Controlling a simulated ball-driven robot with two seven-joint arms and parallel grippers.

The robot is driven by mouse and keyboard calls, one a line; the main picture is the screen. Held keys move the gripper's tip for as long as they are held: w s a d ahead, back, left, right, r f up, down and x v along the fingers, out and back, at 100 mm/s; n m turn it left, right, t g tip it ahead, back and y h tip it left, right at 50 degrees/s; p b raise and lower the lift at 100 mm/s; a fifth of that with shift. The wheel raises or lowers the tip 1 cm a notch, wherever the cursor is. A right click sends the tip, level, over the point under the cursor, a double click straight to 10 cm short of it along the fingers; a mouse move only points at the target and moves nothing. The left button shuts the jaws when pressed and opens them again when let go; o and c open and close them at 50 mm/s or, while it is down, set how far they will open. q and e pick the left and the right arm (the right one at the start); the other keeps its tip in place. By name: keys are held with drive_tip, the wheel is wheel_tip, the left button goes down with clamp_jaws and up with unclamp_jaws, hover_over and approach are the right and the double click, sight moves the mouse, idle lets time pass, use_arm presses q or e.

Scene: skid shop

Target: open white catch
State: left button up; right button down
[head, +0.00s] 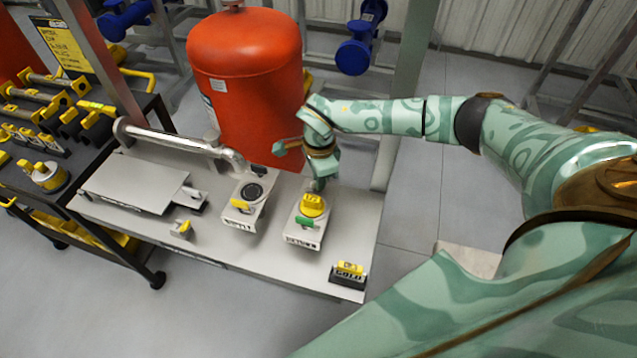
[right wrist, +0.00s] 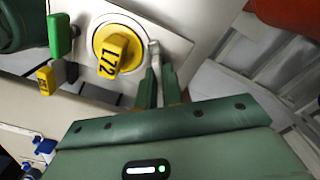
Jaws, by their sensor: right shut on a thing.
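My left gripper is not in view.
A green handle (head: 306,222) is at the front of the same block. To its left stands a similar block (head: 238,215) with a black round port. A red tank (head: 250,85) stands behind. A yellow-topped block (head: 348,273) sits at the skid's front right corner.

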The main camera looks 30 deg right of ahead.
drive_tip(key=shift+r+m+p, duration=0.15)
drive_tip(key=shift+m+p, duration=0.25)
drive_tip(key=shift+m, duration=1.3)
drive_tip(key=shift+p, duration=0.35)
drive_tip(key=shift+m+p, duration=0.4)
drive_tip(key=shift+m, duration=1.3)
